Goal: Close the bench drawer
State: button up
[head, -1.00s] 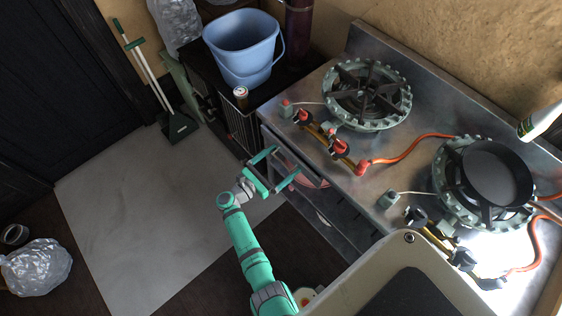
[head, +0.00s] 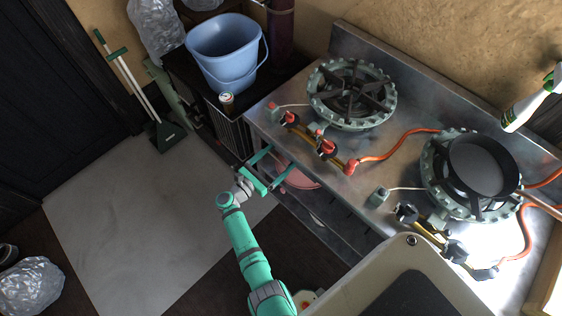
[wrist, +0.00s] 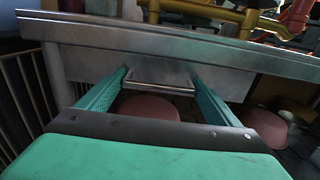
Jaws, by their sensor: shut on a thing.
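The bench (head: 400,150) is a steel worktop at the right of the head view, and its front edge crosses the top of the wrist view. Its grey metal drawer (wrist: 90,62) shows its front just below that edge in the wrist view. A bar handle (wrist: 160,88) is in the middle of the drawer front. My gripper (head: 281,158) is at the bench's left front corner in the head view. In the wrist view, its green fingers (wrist: 160,78) stand at the two ends of the handle, shut on it. The drawer's inside is hidden.
Two burners (head: 352,95) sit on the bench, with a black pan (head: 482,165) on the right one. A blue bucket (head: 225,50) and a can (head: 227,101) stand on a dark cabinet to the left. Pinkish round things (wrist: 150,107) lie below the drawer. Pale floor (head: 130,220) is open at left.

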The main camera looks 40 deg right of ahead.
jog(key=shift+w+d, duration=0.15)
jog(key=shift+d, duration=0.05)
jog(key=o, duration=1.4)
jog(key=shift+d, duration=0.1)
jog(key=shift+s+d, duration=0.1)
jog(key=shift+s, duration=0.1)
jog(key=s+a, duration=0.1)
jog(key=a, duration=1)
jog(key=shift+s+a, duration=0.15)
jog(key=shift+a, duration=0.1)
